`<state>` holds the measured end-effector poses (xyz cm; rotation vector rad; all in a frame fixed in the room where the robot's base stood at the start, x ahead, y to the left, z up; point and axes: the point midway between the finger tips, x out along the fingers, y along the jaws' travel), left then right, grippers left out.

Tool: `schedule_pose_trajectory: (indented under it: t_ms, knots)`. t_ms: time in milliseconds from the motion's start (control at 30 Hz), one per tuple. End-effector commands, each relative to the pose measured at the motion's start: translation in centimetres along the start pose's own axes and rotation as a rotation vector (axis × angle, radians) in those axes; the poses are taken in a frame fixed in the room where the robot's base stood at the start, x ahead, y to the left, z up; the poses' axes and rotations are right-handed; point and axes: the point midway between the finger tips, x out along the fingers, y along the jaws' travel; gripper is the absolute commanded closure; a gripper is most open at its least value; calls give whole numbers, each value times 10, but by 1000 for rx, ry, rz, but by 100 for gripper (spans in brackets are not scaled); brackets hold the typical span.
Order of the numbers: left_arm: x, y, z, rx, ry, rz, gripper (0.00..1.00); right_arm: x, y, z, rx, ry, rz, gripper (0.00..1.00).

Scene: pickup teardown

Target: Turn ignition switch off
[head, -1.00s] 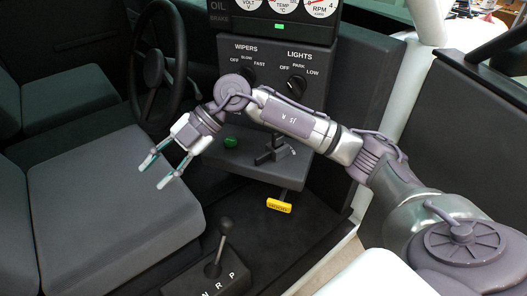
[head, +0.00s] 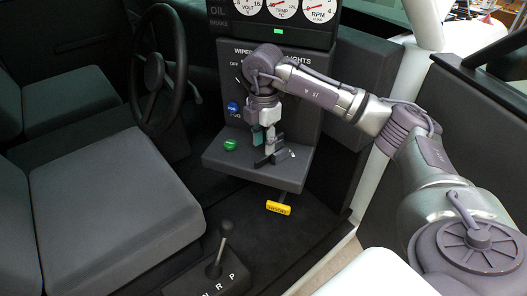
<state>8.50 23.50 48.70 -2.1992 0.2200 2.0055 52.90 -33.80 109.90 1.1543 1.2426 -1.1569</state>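My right gripper (head: 264,142) points down over the small shelf (head: 225,160) of the centre console, right at a black lever-like switch (head: 277,158). Its fingers overlap the top of this switch in the picture, so I cannot tell whether they touch it or how far apart they are. No ignition label is readable, so I cannot tell for sure that this is the ignition switch. A green knob (head: 230,145) sits on the shelf to the left of the gripper. My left gripper is not in view.
A blue knob (head: 233,107) is on the panel above the shelf. My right arm covers much of the wipers and lights labels. A yellow handle (head: 278,208) hangs below the shelf. A gear lever (head: 225,230), seat (head: 110,200) and steering wheel (head: 158,68) stand nearby.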

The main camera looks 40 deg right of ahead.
Motion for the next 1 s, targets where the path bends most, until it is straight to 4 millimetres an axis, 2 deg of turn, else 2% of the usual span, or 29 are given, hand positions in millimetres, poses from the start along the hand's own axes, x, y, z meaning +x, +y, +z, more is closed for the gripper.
schedule_pose_trajectory:
  t_ms: [100, 300, 667, 900, 1000]
  knots:
    - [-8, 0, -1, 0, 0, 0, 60, 20, -1, 0, 0, -1, -4, 62]
    - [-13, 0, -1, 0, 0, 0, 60, 43, 0, 0, -1, 0, -1, 62]
    - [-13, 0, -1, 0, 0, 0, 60, 49, 0, -1, -2, 1, 1, 62]
    - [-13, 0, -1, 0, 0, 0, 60, 49, 0, -1, -2, 1, 1, 100]
    - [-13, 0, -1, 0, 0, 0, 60, 48, 0, -1, -2, 1, 1, 100]
